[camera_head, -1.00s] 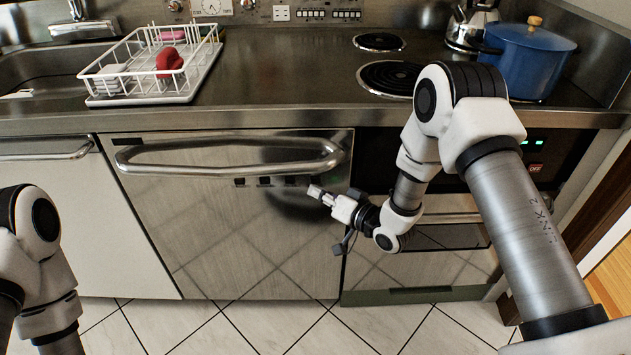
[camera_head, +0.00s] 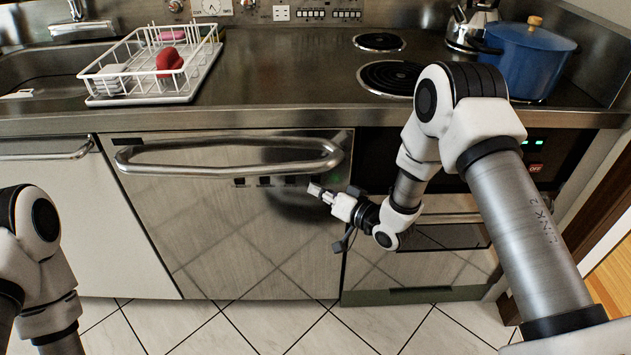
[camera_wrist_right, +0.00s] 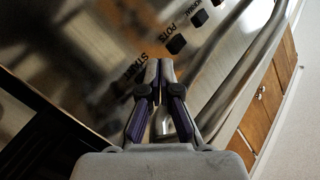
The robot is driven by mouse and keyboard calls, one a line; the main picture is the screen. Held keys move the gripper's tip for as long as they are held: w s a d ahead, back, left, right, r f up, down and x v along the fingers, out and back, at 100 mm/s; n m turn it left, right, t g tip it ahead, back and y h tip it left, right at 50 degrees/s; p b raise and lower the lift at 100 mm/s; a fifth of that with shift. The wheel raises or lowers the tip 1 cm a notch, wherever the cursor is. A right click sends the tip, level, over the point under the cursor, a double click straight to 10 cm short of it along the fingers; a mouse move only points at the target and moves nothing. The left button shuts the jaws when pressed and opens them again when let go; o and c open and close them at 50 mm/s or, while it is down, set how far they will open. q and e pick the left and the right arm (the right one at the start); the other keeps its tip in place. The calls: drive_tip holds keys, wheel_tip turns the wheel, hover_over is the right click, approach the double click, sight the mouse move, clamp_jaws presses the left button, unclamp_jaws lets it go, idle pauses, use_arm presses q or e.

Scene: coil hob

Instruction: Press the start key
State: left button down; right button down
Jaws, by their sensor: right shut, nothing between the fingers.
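The dishwasher front (camera_head: 210,235) is steel, with a row of small dark keys (camera_head: 264,181) under its bar handle (camera_head: 230,160). My right gripper (camera_head: 315,190) is shut and empty, at the right end of that row. In the right wrist view, the START label (camera_wrist_right: 133,68) shows just left of my shut fingertips (camera_wrist_right: 160,64). The start key itself is hidden behind the fingertips, and I cannot tell whether they touch it. The POTS key (camera_wrist_right: 176,44) shows up and right of them. My left arm is at the lower left, its gripper out of view.
The bar handle runs close above the keys and passes right of my fingers in the wrist view (camera_wrist_right: 235,85). Above are the counter, a dish rack (camera_head: 150,97), coil burners (camera_head: 390,77) and a blue pot (camera_head: 530,60). The tiled floor in front is clear.

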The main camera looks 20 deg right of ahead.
drive_tip(key=shift+w+d, duration=0.2)
drive_tip(key=shift+w, duration=0.3)
idle(0.6)
idle(0.3)
drive_tip(key=shift+s+a, duration=0.25)
drive_tip(key=shift+s, duration=0.55)
drive_tip(key=s, duration=0.2)
drive_tip(key=s+a+p, duration=0.1)
drive_tip(key=s, duration=0.1)
drive_tip(key=shift+s+a, duration=0.2)
drive_tip(key=shift+s, duration=0.2)
idle(0.3)
